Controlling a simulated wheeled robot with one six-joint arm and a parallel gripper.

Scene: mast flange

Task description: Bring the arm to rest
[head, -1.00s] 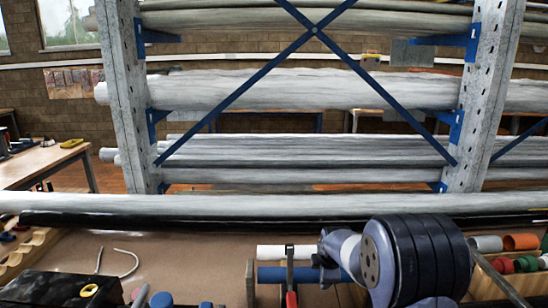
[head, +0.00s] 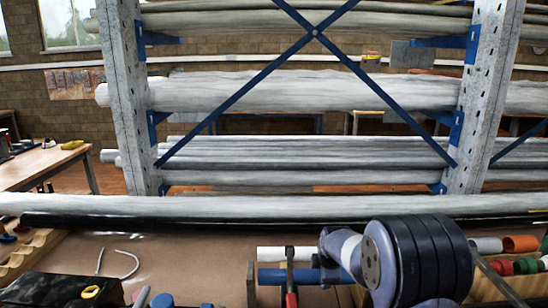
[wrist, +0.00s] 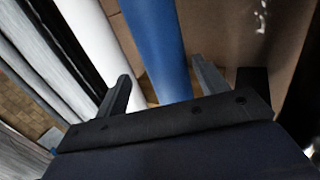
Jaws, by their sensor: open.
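My gripper (wrist: 160,70) is open in the wrist view, its two dark fingers spread apart with nothing gripped between them. A blue pipe (wrist: 157,40) lies beyond the fingers, with a white pipe (wrist: 88,35) beside it; I cannot tell the gap between the fingers and the pipes. The blue pipe (head: 325,276) and the white pipe (head: 283,254) run in behind my arm.
A red-handled clamp (head: 291,285) stands upright in front of the pipes. Long grey pipes (head: 290,205) cross behind the bench, before a rack with blue braces (head: 250,90).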

